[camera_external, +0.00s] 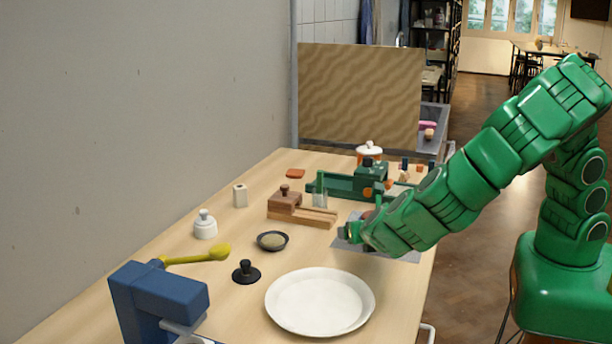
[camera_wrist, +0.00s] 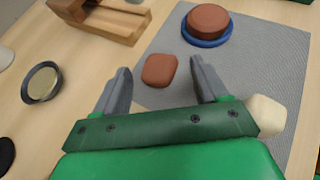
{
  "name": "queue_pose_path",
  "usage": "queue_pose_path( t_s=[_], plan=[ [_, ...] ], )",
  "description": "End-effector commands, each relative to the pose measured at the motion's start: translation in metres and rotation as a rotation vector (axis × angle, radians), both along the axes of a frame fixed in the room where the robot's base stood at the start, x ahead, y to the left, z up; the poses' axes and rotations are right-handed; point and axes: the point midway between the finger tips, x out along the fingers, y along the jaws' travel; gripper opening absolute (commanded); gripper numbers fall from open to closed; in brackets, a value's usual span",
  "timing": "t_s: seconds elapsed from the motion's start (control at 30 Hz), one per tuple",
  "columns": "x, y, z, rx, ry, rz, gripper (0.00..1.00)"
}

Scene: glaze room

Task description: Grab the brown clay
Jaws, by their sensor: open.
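A small brown clay block (camera_wrist: 159,70) with rounded corners lies on a grey mat (camera_wrist: 255,65) in the wrist view. A round reddish-brown disc (camera_wrist: 208,21) sits in a blue ring farther up the mat; I cannot tell which of the two the task names. My gripper (camera_wrist: 161,80) is open and empty. Its two grey fingers point toward the block, which shows between the fingertips without visible contact. In the external view my gripper (camera_external: 350,232) hangs low over the mat (camera_external: 405,256), and my arm hides the block there.
A wooden block tool (camera_external: 285,200) and a green device (camera_external: 335,184) stand behind the mat. A white plate (camera_external: 320,302), a small dark bowl (camera_external: 272,240) and a black knob (camera_external: 246,272) lie nearer. A cream rounded thing (camera_wrist: 265,116) shows beside my gripper.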

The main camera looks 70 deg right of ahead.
Motion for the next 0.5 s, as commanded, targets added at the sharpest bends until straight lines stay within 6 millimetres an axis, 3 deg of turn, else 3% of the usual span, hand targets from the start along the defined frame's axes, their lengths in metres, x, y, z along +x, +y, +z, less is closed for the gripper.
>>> queue_pose_path(
  t_s=[0.37, 0.5],
  plan=[
    [0.0064, -0.0094, -0.0065, 0.002, 0.000, 0.000, 0.71],
    [0.0064, -0.0094, -0.0064, 0.002, 0.001, 0.001, 0.50]
  ],
)
